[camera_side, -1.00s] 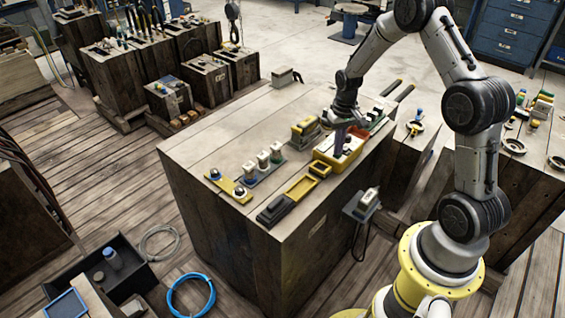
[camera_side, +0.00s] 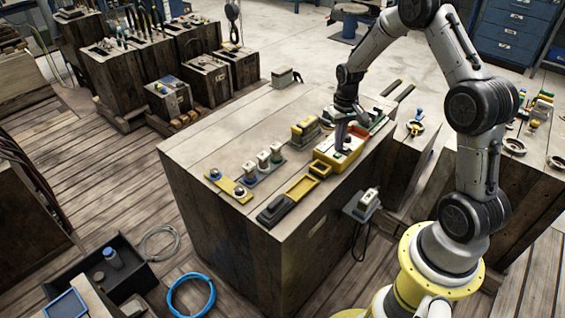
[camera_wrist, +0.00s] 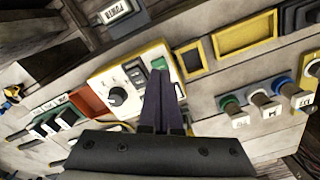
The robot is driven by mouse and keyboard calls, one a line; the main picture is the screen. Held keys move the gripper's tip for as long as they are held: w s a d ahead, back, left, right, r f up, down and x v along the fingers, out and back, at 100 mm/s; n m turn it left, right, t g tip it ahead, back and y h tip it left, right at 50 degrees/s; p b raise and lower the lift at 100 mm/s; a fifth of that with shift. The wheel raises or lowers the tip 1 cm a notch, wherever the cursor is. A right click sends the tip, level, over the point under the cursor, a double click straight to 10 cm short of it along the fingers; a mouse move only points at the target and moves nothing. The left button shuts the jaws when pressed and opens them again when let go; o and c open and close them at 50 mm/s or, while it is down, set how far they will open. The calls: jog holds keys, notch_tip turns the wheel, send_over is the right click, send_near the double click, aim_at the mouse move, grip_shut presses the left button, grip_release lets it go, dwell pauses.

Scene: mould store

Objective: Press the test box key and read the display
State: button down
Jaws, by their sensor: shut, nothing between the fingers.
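The test box (camera_wrist: 103,83), a yellow case with a pale top panel, lies on the wooden bench. The wrist view shows a black round knob (camera_wrist: 117,96), dark switches (camera_wrist: 135,74) and a green key or window (camera_wrist: 159,63) on its panel. The box also shows in the side view (camera_side: 348,163). My gripper (camera_wrist: 163,73) is shut and empty, its purple fingers pointing down over the panel beside the green part. It also shows in the side view (camera_side: 341,148). I cannot tell whether the tips touch the panel. No readable display shows; the fingers hide part of the panel.
A yellow square frame (camera_wrist: 190,58) and a yellow tray (camera_wrist: 245,35) lie beside the box. Coloured plug-like parts (camera_side: 263,160) stand on a strip at the left. A grey device (camera_side: 365,203) hangs at the bench side. The bench's far left top is clear.

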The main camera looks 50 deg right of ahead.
jog(key=shift+r, duration=2.35)
jog(key=s+a+r+n+t, duration=0.2)
jog(key=a+r, duration=0.5)
jog(key=r, duration=0.3)
jog(key=s+a+r+n+t, duration=0.1)
jog(key=a+r+t, duration=0.2)
jog(key=a+r, duration=0.5)
jog(key=s+a+r+n+t, duration=0.1)
jog(key=s+a+r+n, duration=0.15)
jog(key=s+r, duration=0.5)
jog(key=s+a+f, duration=0.2)
jog(key=s+f, duration=0.4)
jog(key=s, duration=0.5)
jog(key=shift+a+f, duration=0.15)
jog(key=shift+a, duration=0.15)
